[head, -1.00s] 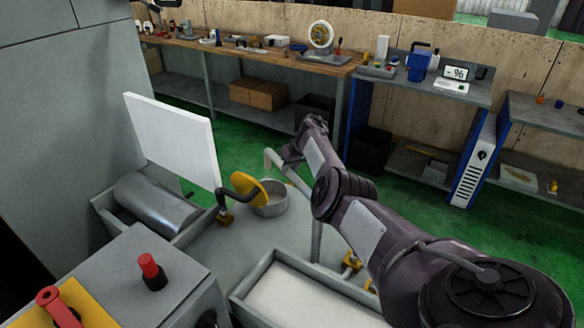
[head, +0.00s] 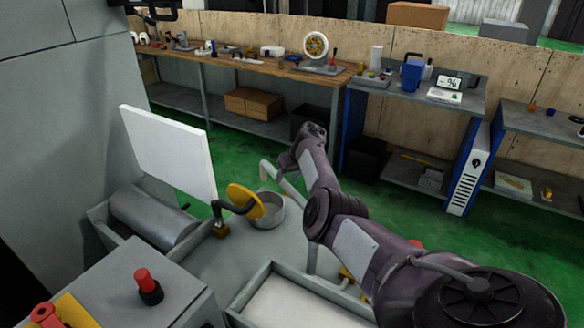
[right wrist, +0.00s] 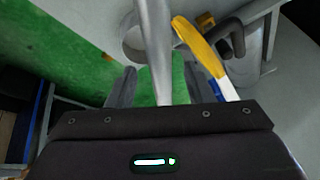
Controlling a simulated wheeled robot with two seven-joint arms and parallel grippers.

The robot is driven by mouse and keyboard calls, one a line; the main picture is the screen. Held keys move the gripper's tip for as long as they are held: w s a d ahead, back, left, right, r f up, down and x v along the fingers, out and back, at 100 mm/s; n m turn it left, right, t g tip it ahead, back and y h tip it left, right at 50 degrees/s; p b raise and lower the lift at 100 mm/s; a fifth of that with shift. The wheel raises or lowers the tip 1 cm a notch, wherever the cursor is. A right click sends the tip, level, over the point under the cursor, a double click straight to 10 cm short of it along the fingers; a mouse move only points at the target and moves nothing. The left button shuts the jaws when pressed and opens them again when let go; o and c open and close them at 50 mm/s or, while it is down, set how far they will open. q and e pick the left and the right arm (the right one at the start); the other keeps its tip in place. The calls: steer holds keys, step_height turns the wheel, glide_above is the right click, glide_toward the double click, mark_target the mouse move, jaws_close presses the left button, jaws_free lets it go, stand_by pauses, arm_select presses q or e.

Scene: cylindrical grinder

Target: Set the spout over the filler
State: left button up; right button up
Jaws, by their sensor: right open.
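The spout is a grey bent pipe (head: 285,183) on an upright, its bent-down end beside my right gripper. The filler is a round grey open cup (head: 268,212) on the machine's top. Its yellow lid (head: 244,201) stands raised on the left. In the head view the spout end appears just above the filler's far rim; I cannot tell whether it is directly over it. My right gripper (right wrist: 158,86) is open, with the pipe (right wrist: 154,45) running between its fingers in the right wrist view; contact is unclear. The filler (right wrist: 134,42) and lid (right wrist: 197,44) also show there. My left gripper is out of view.
A white panel (head: 168,150) stands left of the filler, above a grey cylinder (head: 150,215). A grey trough (head: 262,275) lies in front. A control box with a red knob (head: 144,279) is nearest. Workbenches (head: 240,66) stand beyond the green floor.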

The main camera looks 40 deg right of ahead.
steer(key=shift+b+v, duration=0.3)
steer(key=shift+v, duration=2.6)
steer(key=shift+a, duration=0.1)
